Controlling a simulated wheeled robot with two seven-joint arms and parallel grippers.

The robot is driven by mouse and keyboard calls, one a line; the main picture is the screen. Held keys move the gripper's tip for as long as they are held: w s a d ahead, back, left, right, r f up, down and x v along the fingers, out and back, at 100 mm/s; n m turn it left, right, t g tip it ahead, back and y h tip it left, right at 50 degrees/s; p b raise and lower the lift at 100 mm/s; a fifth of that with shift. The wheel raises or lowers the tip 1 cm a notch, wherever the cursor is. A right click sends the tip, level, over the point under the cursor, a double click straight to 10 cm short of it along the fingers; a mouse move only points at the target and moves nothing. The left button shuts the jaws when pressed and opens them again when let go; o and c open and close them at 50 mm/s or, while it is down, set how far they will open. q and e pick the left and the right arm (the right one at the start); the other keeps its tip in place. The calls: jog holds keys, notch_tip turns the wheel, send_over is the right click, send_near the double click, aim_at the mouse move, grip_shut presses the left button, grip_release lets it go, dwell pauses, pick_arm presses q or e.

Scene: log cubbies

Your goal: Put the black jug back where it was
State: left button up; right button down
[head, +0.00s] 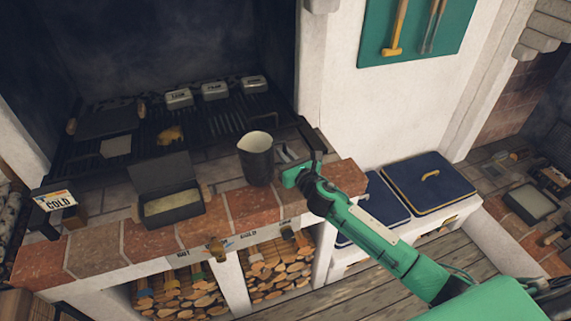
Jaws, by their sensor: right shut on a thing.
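The black jug (257,164) is upright at the front of the brick counter (230,205), right of its middle. Its pale inside shows at the open top. My right gripper (284,176) comes in from the right and is shut on the jug's right side. The fingertips are partly hidden against the jug. I cannot tell whether the jug's base touches the bricks or is slightly above them. My left gripper is not in view.
Behind is a black grill (205,122) with several labelled grey blocks. Log cubbies (275,268) lie below. Blue-lidded chests (432,180) stand at right.

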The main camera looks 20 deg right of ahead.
notch_tip(320, 180, down, 3)
jog(key=shift+f, duration=0.35)
jog(key=shift+f+b, duration=0.1)
jog(key=shift+b, duration=0.2)
jog(key=shift+f, duration=0.2)
jog(key=c, duration=1.5)
grip_release()
jog(key=shift+r, duration=0.1)
